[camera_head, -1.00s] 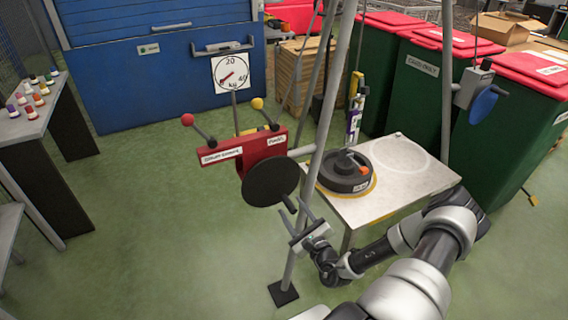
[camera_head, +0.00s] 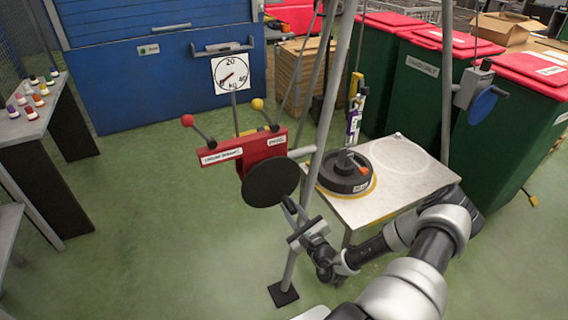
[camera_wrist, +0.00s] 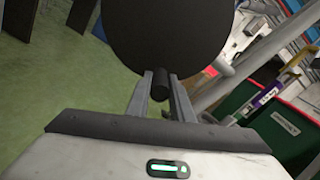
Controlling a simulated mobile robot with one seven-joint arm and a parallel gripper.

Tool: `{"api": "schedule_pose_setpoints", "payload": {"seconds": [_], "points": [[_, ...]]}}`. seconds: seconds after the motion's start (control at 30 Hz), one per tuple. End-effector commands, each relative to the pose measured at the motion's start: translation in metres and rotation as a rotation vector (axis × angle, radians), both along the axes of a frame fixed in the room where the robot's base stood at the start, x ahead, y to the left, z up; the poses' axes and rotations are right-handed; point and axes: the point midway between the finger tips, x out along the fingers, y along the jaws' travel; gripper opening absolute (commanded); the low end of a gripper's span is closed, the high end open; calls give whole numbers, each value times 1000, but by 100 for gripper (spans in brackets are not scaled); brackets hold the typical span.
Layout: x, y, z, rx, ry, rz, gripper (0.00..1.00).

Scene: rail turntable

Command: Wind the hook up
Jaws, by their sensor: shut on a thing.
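A red winch box (camera_head: 245,150) with two ball-topped levers is fixed to the grey frame. A black round disc (camera_head: 270,182) is on its front, with a short dark crank handle (camera_head: 289,206) at the disc's lower edge. My gripper (camera_head: 297,217) is shut on this handle. The wrist view shows the dark handle (camera_wrist: 160,84) between the fingers, below the black disc (camera_wrist: 170,35). A yellow, white and purple hanging piece (camera_head: 354,110) hangs above a black round weight (camera_head: 345,172) on the table; I cannot make out the hook or whether it touches the weight.
A steel table (camera_head: 405,185) stands behind the near frame leg (camera_head: 300,215). A dial (camera_head: 231,74) stands above the winch. A grey box with a blue disc (camera_head: 478,100) is on the right frame leg. Green bins (camera_head: 430,85) stand behind.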

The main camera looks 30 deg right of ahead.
Motion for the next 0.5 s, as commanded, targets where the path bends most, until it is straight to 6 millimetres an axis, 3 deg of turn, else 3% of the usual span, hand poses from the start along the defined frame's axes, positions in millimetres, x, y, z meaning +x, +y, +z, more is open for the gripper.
{"api": "schedule_pose_setpoints", "payload": {"seconds": [0.5], "points": [[-1, 30, -10, 312, 4, 6, 0]]}}
